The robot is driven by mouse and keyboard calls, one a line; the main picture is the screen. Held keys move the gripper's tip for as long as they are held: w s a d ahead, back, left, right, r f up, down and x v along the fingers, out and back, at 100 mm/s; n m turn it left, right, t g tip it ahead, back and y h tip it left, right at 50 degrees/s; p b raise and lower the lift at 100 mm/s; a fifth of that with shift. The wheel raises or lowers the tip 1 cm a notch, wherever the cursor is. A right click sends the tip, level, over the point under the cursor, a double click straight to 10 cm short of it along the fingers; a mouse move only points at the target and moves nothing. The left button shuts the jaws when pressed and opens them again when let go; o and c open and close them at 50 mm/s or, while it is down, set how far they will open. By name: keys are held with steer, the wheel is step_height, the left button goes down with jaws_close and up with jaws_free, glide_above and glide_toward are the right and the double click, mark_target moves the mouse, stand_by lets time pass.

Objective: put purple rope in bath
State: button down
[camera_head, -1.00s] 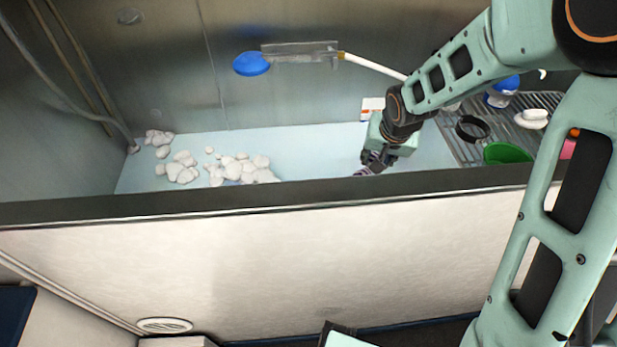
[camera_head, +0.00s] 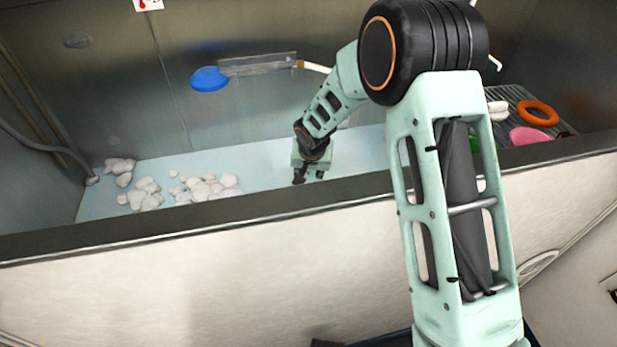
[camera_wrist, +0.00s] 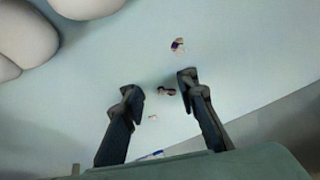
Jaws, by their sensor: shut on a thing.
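My gripper (camera_head: 309,177) hangs low inside the bath, just behind its front rim (camera_head: 240,204). The bath has a pale blue floor (camera_head: 262,163) and steel walls. In the wrist view my gripper (camera_wrist: 160,88) has its two fingers on either side of a narrow gap, shut on the purple rope. Only small purple, white and dark bits of the purple rope (camera_wrist: 178,45) show, between and beyond the fingertips. The rest of it is hidden, and I cannot tell if it touches the floor. In the head view the rope cannot be made out.
White foam-like lumps (camera_head: 205,188) lie on the bath floor to the left. A blue round head (camera_head: 209,79) sits by a wall shelf (camera_head: 258,64) above. At right, a rack (camera_head: 515,97) holds an orange ring (camera_head: 537,113) and a pink item (camera_head: 529,136). Floor near my gripper is clear.

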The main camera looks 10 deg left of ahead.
steer(key=shift+f, duration=0.3)
steer(key=c, duration=1.5)
jaws_free()
steer(key=p+v, duration=0.2)
steer(key=v, duration=1)
steer(key=shift+r, duration=0.15)
